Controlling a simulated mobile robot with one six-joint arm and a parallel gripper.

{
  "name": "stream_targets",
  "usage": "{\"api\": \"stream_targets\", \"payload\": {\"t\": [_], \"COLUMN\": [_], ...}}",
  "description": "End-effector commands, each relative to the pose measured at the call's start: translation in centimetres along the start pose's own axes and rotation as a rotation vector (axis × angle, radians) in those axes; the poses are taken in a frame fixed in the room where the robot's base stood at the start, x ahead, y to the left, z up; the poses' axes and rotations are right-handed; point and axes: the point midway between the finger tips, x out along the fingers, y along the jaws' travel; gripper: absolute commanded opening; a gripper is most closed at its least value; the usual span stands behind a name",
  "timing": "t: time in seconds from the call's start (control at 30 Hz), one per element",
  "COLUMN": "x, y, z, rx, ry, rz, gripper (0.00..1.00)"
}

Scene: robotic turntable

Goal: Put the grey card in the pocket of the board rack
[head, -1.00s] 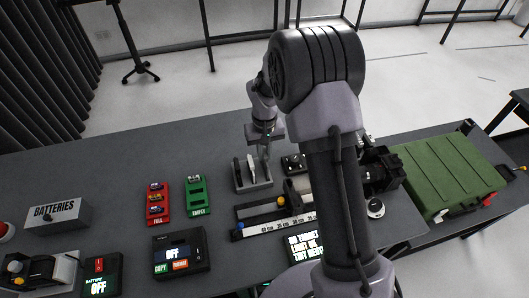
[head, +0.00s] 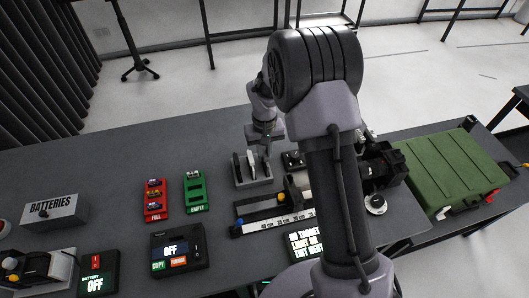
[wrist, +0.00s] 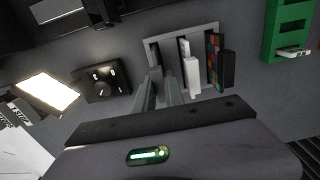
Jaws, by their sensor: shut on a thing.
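The grey board rack (head: 243,185) stands on the dark table in the head view. The wrist view shows its frame (wrist: 152,45), with a white card (wrist: 190,72) and a dark card with coloured squares (wrist: 215,62) standing in it. My gripper (wrist: 159,92) is shut on the grey card (wrist: 156,78), at the rack side away from the coloured card. In the head view my gripper (head: 267,147) is above the rack's right part. The card's lower end is at the rack, mostly hidden by the fingers; I cannot tell how deep it sits.
A black knob box (wrist: 105,84) is beside the rack. A green tray (head: 196,193) and a red tray (head: 155,198) lie to its left in the head view. A ruler rail (head: 268,225) lies in front. A green case (head: 450,170) is at the right.

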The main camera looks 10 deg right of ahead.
Motion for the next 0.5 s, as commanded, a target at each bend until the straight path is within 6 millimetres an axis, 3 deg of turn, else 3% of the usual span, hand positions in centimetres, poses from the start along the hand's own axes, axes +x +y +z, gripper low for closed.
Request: {"api": "stream_targets", "payload": {"t": [0.2, 0.23, 0.33, 0.5], "x": [0.64, 0.54, 0.49, 0.48], "y": [0.0, 0.0, 0.0, 0.0], "z": [0.01, 0.0, 0.0, 0.0], "rx": [0.0, 0.0, 0.0, 0.0], "ry": [0.0, 0.0, 0.0, 0.0], "rz": [0.0, 0.0, 0.0, 0.0], "gripper": [0.0, 0.2, 0.39, 0.39]}}
